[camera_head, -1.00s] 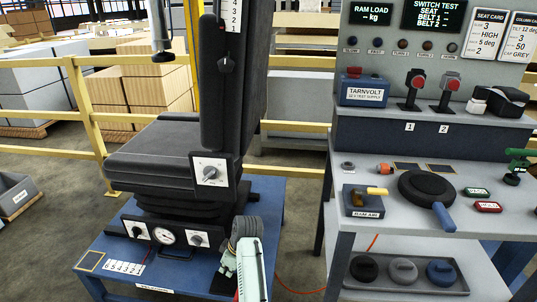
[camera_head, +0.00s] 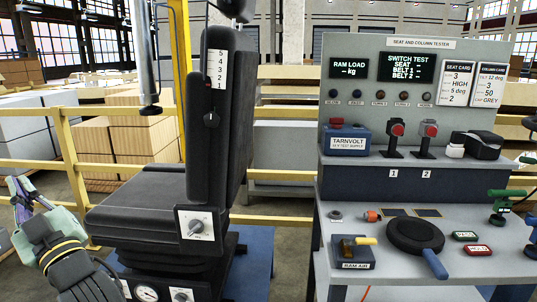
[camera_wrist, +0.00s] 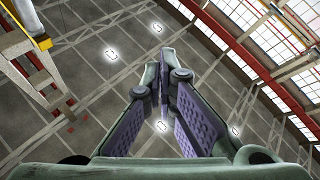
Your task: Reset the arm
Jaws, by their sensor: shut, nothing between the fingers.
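My gripper (camera_head: 20,188) is at the left edge of the head view, raised to the left of the black seat (camera_head: 150,208). My dark wrist is at the bottom left. In the wrist view, the purple-padded fingers of my gripper (camera_wrist: 163,72) point up towards the roof. They are shut with nothing between them. The seat stands on a blue trolley (camera_head: 252,262) and its lower left part is hidden behind my arm.
A yellow rail (camera_head: 75,190) runs behind the seat. Stacked boards fill the background.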

